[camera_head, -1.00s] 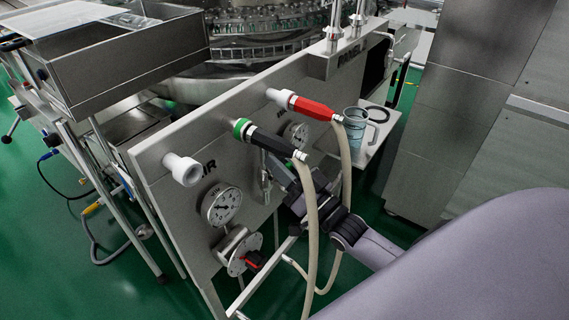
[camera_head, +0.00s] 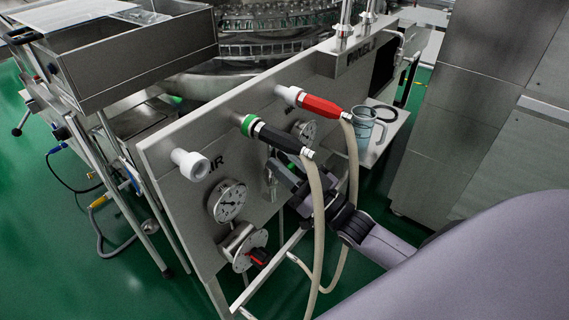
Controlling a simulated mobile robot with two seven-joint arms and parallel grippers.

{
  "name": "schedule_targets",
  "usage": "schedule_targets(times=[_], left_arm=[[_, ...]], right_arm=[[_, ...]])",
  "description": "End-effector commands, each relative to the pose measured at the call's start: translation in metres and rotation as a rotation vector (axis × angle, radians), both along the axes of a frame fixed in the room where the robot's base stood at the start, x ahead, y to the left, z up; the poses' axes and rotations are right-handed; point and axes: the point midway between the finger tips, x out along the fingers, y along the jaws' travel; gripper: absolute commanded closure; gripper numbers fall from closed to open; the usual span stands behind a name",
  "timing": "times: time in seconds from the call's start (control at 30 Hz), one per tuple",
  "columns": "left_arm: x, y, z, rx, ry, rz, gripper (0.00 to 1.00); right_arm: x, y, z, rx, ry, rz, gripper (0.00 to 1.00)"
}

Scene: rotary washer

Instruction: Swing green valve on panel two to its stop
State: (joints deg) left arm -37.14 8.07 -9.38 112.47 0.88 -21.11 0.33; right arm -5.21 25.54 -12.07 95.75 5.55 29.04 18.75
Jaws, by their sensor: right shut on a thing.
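The grey panel (camera_head: 180,215) carries a lettered label at its far end; the digit is hard to read. My right gripper (camera_head: 284,176) is at the panel's front face, partly behind a black hose connector with a green ring (camera_head: 247,125) and its beige hose. A small green piece (camera_head: 299,168), seemingly part of the green valve, shows at the jaws. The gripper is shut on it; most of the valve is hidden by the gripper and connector. My left gripper is out of view.
A red hose connector (camera_head: 320,106), a white port (camera_head: 190,163), gauges (camera_head: 227,201) and a red-handled valve (camera_head: 257,257) sit on the panel. Beige hoses hang close before my right gripper. A clear jug (camera_head: 362,128) stands on a side shelf. A steel cabinet (camera_head: 455,110) stands at right.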

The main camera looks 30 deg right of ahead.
Motion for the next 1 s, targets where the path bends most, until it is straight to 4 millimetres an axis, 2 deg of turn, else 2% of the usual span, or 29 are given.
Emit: schedule_targets(times=[0.07,0.1,0.13,0.17,0.53,1.0], left_arm=[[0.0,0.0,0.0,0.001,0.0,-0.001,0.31],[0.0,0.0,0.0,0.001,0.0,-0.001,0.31],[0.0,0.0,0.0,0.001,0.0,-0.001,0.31],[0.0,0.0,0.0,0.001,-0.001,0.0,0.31],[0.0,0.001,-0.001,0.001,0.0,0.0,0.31],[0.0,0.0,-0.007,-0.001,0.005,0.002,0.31]], right_arm=[[0.0,0.001,-0.001,-0.006,0.0,0.0,1.0],[0.0,0.001,-0.001,-0.006,0.0,0.0,0.7],[0.0,0.001,-0.001,-0.005,0.0,0.0,0.6],[0.0,0.001,-0.001,-0.005,0.0,0.0,0.55],[-0.005,-0.002,-0.003,-0.002,0.001,0.0,0.55],[-0.055,-0.023,-0.026,-0.003,0.002,0.0,0.55]])
